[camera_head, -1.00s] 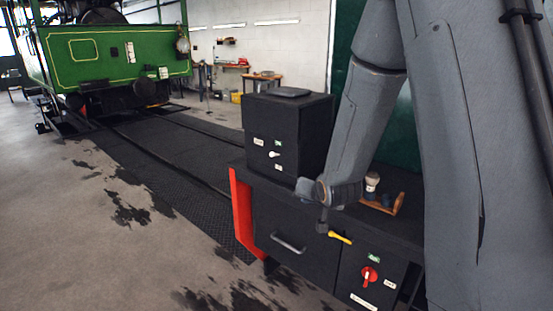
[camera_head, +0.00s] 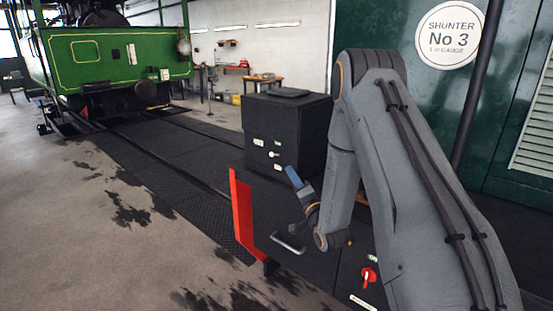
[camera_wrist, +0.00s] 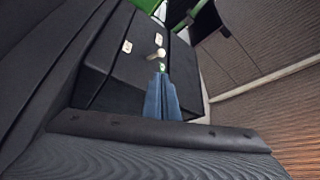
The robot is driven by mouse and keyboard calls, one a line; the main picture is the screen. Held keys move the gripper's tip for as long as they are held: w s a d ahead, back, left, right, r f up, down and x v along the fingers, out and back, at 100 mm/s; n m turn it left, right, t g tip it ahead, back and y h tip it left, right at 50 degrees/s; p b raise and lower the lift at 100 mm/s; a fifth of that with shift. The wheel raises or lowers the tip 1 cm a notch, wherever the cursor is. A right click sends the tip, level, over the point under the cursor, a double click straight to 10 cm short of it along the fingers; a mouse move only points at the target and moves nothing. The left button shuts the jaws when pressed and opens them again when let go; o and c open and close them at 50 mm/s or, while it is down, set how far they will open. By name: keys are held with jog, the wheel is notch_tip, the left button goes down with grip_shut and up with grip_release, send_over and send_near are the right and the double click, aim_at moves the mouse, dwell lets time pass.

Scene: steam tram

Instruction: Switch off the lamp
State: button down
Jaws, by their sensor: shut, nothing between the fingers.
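A black box (camera_head: 287,128) stands on the dark bench. The knob also shows in the wrist view (camera_wrist: 157,54), just beyond my fingertips. My gripper (camera_head: 292,175) has blue fingers, shut and empty, pointing up toward the box front near the knob. In the wrist view (camera_wrist: 162,82) the fingertips lie just below the knob; I cannot tell whether they touch the box. A red rotary switch (camera_head: 368,276) with a green label sits on the bench front. No lamp is clearly recognisable.
A green wall with a round sign (camera_head: 449,34) rises behind my arm. A green locomotive (camera_head: 115,60) stands far left. The floor (camera_head: 90,230) at left is open.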

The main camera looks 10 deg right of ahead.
jog(key=shift+d, duration=0.15)
jog(key=p+x, duration=0.3)
jog(key=x, duration=0.7)
